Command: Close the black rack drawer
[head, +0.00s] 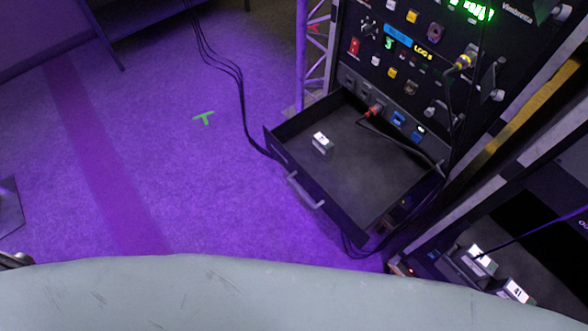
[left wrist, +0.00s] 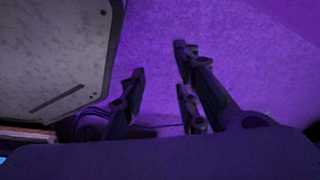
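The black rack drawer (head: 372,172) is pulled well out of the rack in the head view. Its front panel carries a pale bar handle (head: 305,191) and faces the lower left. A small grey box with a white label (head: 322,145) lies inside, near the front panel. My left gripper (left wrist: 160,62) shows in the left wrist view with its fingers spread apart and nothing between them, above purple-lit floor. The drawer is not seen in that view. My right gripper is in neither view.
The black equipment rack (head: 405,60) stands behind the drawer, with knobs and plugged cables. Black cables (head: 242,95) run across the floor to the drawer's left side. More small labelled boxes (head: 517,291) lie at lower right. Purple floor (head: 190,180) left of the drawer is clear.

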